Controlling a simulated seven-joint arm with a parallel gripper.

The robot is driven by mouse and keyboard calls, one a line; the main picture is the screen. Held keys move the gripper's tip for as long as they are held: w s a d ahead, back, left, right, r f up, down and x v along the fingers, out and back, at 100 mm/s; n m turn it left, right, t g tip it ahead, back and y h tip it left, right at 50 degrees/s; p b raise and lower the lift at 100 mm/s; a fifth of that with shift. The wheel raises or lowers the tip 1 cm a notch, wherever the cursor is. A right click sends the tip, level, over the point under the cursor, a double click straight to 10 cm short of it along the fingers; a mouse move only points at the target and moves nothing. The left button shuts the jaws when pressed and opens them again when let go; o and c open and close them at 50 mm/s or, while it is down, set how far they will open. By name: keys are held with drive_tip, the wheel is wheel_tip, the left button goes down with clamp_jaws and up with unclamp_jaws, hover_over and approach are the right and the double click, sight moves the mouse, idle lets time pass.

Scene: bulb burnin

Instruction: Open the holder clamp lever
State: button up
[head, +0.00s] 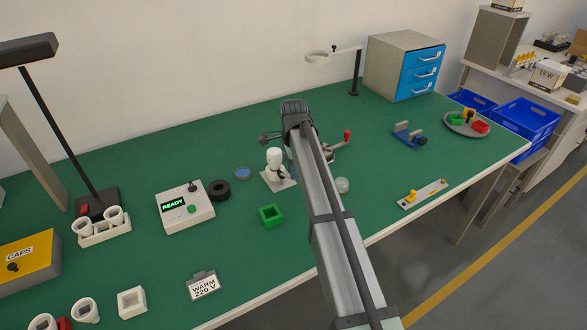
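A lever with a red knob (347,135) stands on the green bench, just right of my arm. It belongs to a grey metal fixture (338,149) that my arm partly hides, so I cannot tell the full position of the clamp. My arm reaches in from the lower right, and its dark wrist is left of the red knob. Dark parts of my gripper (269,138) show at the left of the wrist, apart from the knob. The fingers are too small and covered to tell whether they are open. A white bulb-shaped piece (274,158) stands upright on a pale base below them.
A tester reading READY (185,207), a black ring (219,190) and a green square block (271,215) lie to the left. A blue fixture (408,134), a strip with a yellow knob (422,194) and a plate (453,121) are right. A ring-topped stand (355,75) rises behind.

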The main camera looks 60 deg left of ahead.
clamp_jaws()
drive_tip(key=shift+w, duration=0.1)
drive_tip(key=n, duration=0.2)
drive_tip(key=w+a+n, duration=0.1)
drive_tip(key=n, duration=0.1)
drive_tip(key=shift+w+a+n, duration=0.1)
drive_tip(key=shift+n, duration=0.2)
drive_tip(key=n, duration=0.1)
drive_tip(key=a+n, duration=0.1)
drive_tip(key=n, duration=0.1)
drive_tip(key=shift+w+a+n, duration=0.1)
drive_tip(key=shift+w+n, duration=0.2)
drive_tip(key=shift+w+a+n, duration=0.1)
drive_tip(key=shift+a+n, duration=0.25)
drive_tip(key=shift+n, duration=0.55)
drive_tip(key=shift+a+n, duration=0.3)
drive_tip(key=shift+n, duration=0.6)
drive_tip(key=o, duration=0.5)
unclamp_jaws()
